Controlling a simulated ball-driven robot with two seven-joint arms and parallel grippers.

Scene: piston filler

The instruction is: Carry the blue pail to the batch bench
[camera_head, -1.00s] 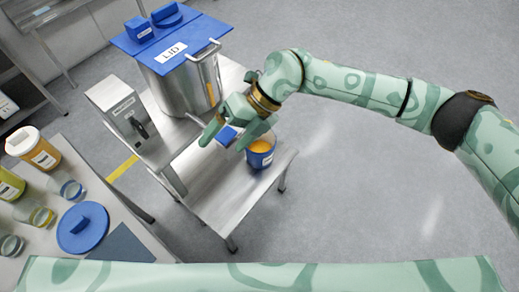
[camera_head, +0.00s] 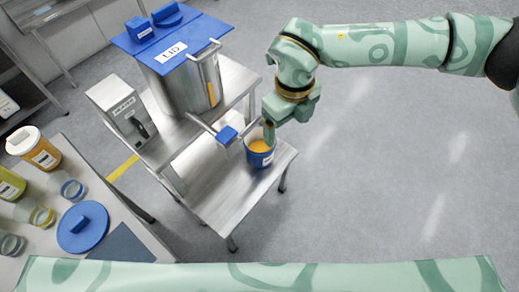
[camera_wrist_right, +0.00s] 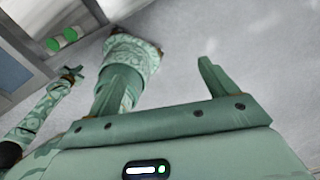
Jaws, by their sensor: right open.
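The blue pail (camera_head: 261,159), with orange contents and a white label, stands upright on the low steel stand (camera_head: 222,200) in front of the filler. My right gripper (camera_head: 270,128) is at the pail's far rim, pointing down, and hides part of it. Whether it touches the rim I cannot tell. In the right wrist view its fingers (camera_wrist_right: 165,78) are wide apart with nothing between them; the pail does not show there. A small gripper, seemingly my left (camera_wrist_right: 72,74), shows in that view, too small to read. No bench is marked as the batch bench.
A steel hopper (camera_head: 185,88) with a blue lid (camera_head: 165,38) stands behind the pail. Its spout and a blue block (camera_head: 227,134) are close left of the pail. A bench (camera_head: 150,245) at left holds jars and a round blue lid (camera_head: 82,227). Floor at right is clear.

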